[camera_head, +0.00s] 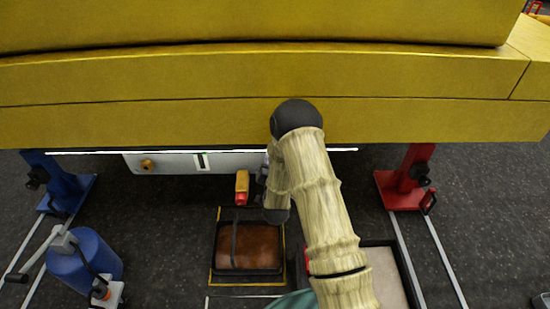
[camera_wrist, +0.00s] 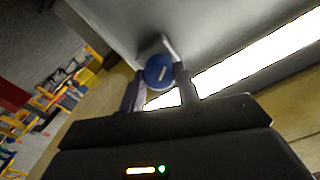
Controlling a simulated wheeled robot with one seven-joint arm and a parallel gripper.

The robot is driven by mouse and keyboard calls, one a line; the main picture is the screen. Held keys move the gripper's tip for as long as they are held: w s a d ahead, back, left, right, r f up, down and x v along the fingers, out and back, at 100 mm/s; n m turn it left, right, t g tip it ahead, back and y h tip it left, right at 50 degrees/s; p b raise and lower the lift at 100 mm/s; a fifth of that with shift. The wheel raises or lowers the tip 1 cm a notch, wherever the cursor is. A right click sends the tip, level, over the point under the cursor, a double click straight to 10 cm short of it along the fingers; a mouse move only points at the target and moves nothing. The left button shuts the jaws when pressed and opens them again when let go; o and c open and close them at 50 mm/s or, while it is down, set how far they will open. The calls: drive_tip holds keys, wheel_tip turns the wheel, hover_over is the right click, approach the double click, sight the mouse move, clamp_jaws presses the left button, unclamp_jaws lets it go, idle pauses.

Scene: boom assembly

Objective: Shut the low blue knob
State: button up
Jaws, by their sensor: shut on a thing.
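The blue knob (camera_wrist: 159,72) shows in the wrist view as a round disc with a pale mark on its face, on a grey fitting under the boom. My gripper (camera_wrist: 162,88) has its two fingers on either side of the knob and is shut on it. In the head view my arm hides the knob and my gripper's fingertips. The yellow boom (camera_head: 200,75) runs across the top of the head view, with a white panel (camera_head: 215,160) beneath it.
A red and yellow part (camera_head: 242,188) hangs just left of my arm. A blue stand (camera_head: 68,185) is at left, a red stand (camera_head: 405,180) at right. A blue cylinder (camera_head: 85,262) and an open case (camera_head: 248,272) are on the dark floor.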

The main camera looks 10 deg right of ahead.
drive_tip(key=shift+a+n, duration=0.2)
drive_tip(key=shift+n, duration=1.1)
drive_tip(key=o, duration=1)
drive_tip(key=shift+d, duration=0.1)
drive_tip(key=shift+p, duration=0.3)
drive_tip(key=shift+s+a+p, duration=0.1)
drive_tip(key=shift+s+a, duration=0.45)
drive_tip(key=shift+s, duration=2.3)
drive_tip(key=shift+s+a+p, duration=0.1)
drive_tip(key=shift+s+a, duration=0.5)
drive_tip(key=shift+s, duration=2.2)
drive_tip(key=shift+s+a+p, duration=0.1)
drive_tip(key=shift+s+a, duration=0.45)
drive_tip(key=shift+s, duration=2.3)
drive_tip(key=shift+w, duration=0.1)
